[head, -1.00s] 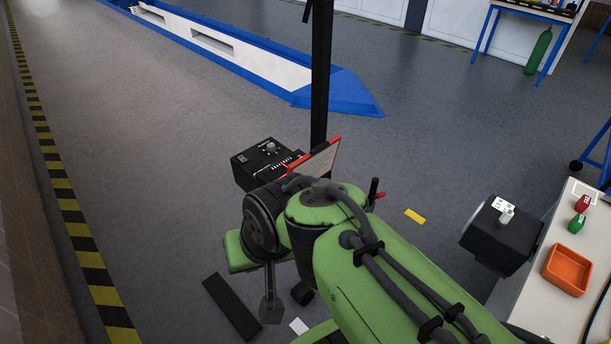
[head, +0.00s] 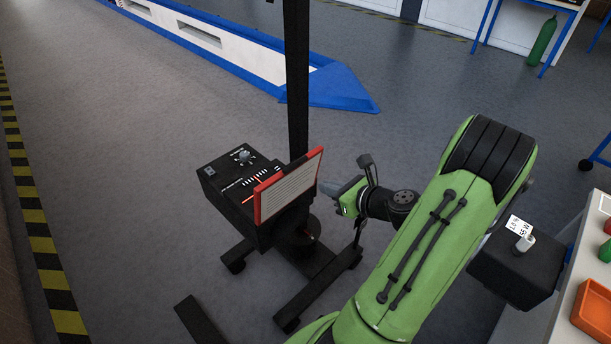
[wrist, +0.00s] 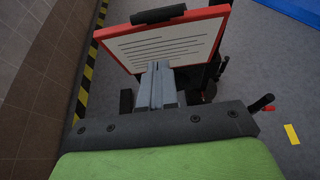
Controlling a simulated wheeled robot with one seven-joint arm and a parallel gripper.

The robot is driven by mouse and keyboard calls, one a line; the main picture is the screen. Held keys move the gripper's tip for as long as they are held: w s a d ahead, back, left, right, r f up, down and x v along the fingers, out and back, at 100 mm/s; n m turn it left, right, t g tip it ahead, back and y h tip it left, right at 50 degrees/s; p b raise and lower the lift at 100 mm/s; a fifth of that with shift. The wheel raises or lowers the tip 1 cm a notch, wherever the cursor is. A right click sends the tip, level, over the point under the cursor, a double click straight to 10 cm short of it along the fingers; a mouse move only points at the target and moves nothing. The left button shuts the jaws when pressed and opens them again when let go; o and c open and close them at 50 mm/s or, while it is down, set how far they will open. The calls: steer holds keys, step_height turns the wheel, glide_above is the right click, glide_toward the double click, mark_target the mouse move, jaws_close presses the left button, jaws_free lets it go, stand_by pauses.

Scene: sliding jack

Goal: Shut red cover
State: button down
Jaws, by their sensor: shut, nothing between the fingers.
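The red cover (head: 290,184) is a panel with a red rim and a pale, lined face. In the head view it stands raised along the right side of a black control box (head: 240,182), whose dials and lit marks are uncovered. My gripper (head: 330,188) is to the right of the cover, its fingers pointing left at it. In the wrist view, the cover (wrist: 165,45) fills the top middle. The shut, empty gripper (wrist: 155,70) has its fingertips in front of the cover's lower part. Whether they touch it is unclear.
A black post (head: 297,80) rises behind the box, which stands on a wheeled base (head: 315,275). A bench with an orange tray (head: 598,312) is at the right. A blue-and-white barrier (head: 250,60) lies behind. The floor at left is clear.

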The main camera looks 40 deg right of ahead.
steer(key=w+b, duration=0.1)
steer(key=w, duration=0.7)
steer(key=shift+w+f, duration=0.15)
steer(key=shift+f, duration=0.1)
